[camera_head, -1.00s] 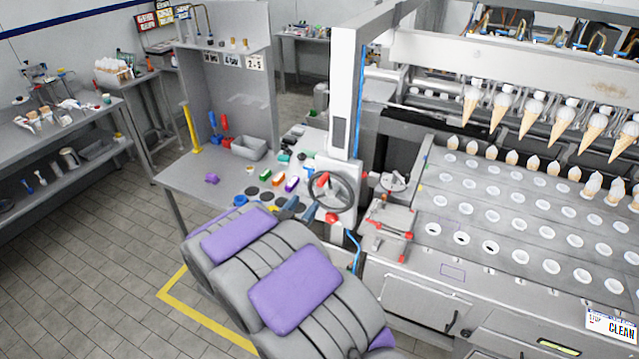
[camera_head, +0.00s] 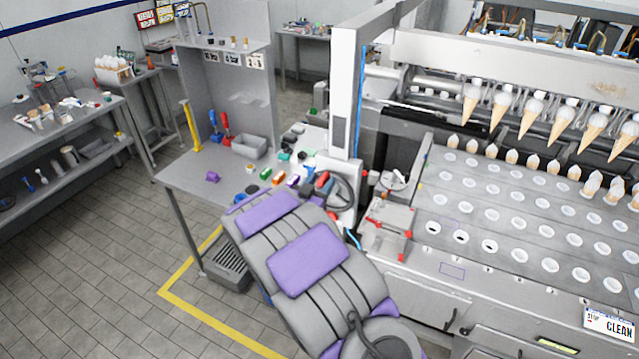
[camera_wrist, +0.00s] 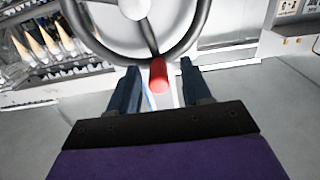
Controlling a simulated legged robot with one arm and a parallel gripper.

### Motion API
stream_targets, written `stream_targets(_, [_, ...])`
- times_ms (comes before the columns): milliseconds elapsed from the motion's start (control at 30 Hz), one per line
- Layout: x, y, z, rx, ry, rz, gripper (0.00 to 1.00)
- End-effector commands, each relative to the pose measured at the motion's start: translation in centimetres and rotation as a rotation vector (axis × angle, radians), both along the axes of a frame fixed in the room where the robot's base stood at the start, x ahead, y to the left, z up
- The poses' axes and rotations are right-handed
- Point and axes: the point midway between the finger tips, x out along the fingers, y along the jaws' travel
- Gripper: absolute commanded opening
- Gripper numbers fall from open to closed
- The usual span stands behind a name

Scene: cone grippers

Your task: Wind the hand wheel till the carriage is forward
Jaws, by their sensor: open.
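The dark hand wheel (camera_head: 346,192) stands upright on its white housing, partly hidden by my arm. In the wrist view the wheel (camera_wrist: 140,45) fills the top middle, with a red knob (camera_wrist: 158,75) at its lower rim. My gripper (camera_wrist: 158,84) is open, one dark finger on each side of the red knob. I cannot tell whether either finger touches it. In the head view my gripper (camera_head: 312,190) is at the wheel's left side, mostly hidden by my arm. A row of hanging cones (camera_head: 530,117) is held under a long bar; I cannot tell which part is the carriage.
A perforated cone tray (camera_head: 520,205) lies right of the wheel. A small plate with red clamps (camera_head: 388,228) sits beside it. A grey bench (camera_head: 185,180) with small coloured parts and a grey bin (camera_head: 249,146) is at left. The tiled floor (camera_head: 110,260) is open at left.

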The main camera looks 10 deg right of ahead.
Motion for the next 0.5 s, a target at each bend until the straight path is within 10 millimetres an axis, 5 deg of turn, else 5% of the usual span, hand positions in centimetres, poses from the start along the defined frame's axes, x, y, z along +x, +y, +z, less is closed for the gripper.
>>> stream_targets(100, [0.00,0.01,0.01,0.000,0.000,0.000,0.47])
stream_targets(500, [0.03,0.06,0.03,0.000,-0.001,0.001,0.08])
